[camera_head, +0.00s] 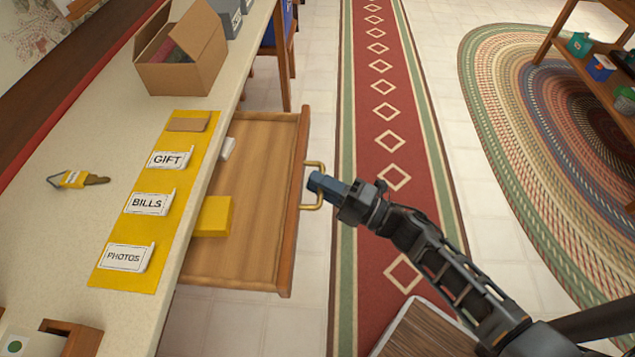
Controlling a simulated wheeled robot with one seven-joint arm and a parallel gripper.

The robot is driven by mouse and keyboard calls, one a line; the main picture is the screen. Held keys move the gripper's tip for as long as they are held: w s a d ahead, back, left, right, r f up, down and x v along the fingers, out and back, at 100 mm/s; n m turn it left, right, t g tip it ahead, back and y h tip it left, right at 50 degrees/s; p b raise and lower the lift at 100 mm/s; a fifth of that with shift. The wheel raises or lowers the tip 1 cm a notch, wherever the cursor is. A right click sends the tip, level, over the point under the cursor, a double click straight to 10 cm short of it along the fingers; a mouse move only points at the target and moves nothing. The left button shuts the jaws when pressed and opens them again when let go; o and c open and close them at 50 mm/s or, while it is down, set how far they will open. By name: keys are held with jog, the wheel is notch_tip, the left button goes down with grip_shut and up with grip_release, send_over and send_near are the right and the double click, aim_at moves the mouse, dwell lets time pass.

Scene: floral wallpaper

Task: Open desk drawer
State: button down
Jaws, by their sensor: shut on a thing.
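The desk (125,92) runs along the left side. Its wooden drawer (258,158) is pulled well out, with much of its inside showing. A brass handle (321,165) is on the drawer's front. My gripper (316,183) is at the handle, with its blue fingertips shut on it. The fingertips partly hide the handle. A yellow block (213,216) and a small white item (228,148) lie in the drawer near the desk edge.
A red patterned runner (385,110) covers the floor right of the drawer. A shelf (590,70) stands at the upper right.

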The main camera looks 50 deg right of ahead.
jog(key=c, duration=1.4)
grip_release()
jog(key=shift+b+v, duration=0.65)
jog(key=shift+v, duration=3.3)
jog(key=shift+f, duration=0.1)
jog(key=s+a+r+m+g+h, duration=0.1)
jog(key=s+a+r+m, duration=0.3)
jog(key=s+r+m, duration=0.1)
jog(key=s+a+r+m+g+h+p, duration=0.1)
jog(key=s+a+r+m+g+h, duration=0.1)
jog(key=s+a+r+m, duration=0.2)
jog(key=s+a+r+m+g+h, duration=0.1)
jog(key=s+a+r+m, duration=0.3)
jog(key=s+r+m, duration=0.4)
jog(key=shift+s+a+m+g, duration=0.15)
jog(key=shift+s+m, duration=0.2)
jog(key=shift+m, duration=0.4)
jog(key=shift+s+a+m+g, duration=0.15)
jog(key=shift+s+m, duration=0.15)
jog(key=shift+m, duration=0.45)
